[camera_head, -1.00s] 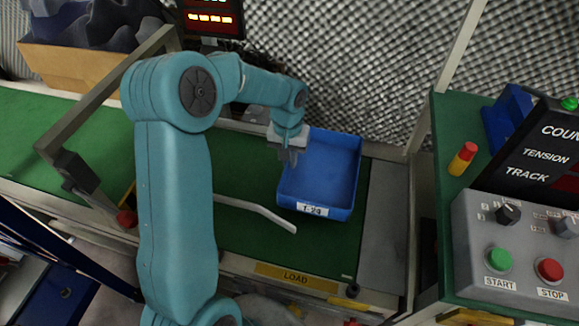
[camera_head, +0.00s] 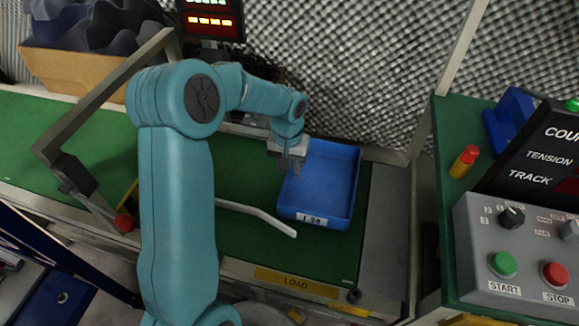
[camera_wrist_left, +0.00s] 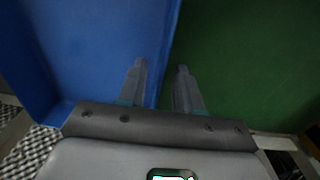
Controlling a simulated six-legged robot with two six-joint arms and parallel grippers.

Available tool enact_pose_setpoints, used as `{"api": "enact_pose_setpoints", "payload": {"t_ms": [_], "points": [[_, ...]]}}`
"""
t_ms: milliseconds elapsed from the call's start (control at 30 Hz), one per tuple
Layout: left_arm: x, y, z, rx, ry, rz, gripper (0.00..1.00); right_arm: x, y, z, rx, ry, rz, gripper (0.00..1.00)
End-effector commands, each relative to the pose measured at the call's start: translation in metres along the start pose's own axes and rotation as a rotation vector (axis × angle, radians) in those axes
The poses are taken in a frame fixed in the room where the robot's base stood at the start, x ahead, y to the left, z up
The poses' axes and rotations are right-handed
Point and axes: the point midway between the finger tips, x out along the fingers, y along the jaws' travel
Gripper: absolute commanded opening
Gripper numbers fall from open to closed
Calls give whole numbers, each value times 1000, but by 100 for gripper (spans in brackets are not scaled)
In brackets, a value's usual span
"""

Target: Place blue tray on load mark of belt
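The blue tray (camera_head: 340,175) lies on the green belt (camera_head: 240,170) near its right end, with a white label on its front wall. A yellow LOAD plate (camera_head: 295,282) is on the belt's front edge, below and left of the tray. My left gripper (camera_head: 290,168) is at the tray's left wall. In the left wrist view the tray (camera_wrist_left: 90,50) is on the left and the bare belt (camera_wrist_left: 245,60) on the right. The fingers (camera_wrist_left: 160,85) are apart on either side of the wall, with a gap showing. My right gripper is not in view.
A pale bent bar (camera_head: 258,214) lies over the belt, left of the tray. A metal frame (camera_head: 100,110) crosses the belt at left. A control box (camera_head: 520,255) stands at right. Belt is free in front of the tray.

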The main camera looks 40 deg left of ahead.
Motion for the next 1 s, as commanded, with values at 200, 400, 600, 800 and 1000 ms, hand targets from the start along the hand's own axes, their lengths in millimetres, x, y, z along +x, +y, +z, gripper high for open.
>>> {"api": "enact_pose_setpoints", "payload": {"t_ms": [200, 400, 600, 800, 1000], "points": [[-54, 0, -1, 0, 5, 0, 34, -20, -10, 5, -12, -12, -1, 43], [-95, 0, 0, 0, 3, 1, 34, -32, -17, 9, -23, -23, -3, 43], [-113, 0, 0, 0, 2, 0, 34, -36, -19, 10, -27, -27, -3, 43], [-115, 0, 0, 0, 0, 0, 34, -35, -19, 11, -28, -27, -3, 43], [-115, 0, 0, 0, 0, 0, 34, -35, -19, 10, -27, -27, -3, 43]]}}
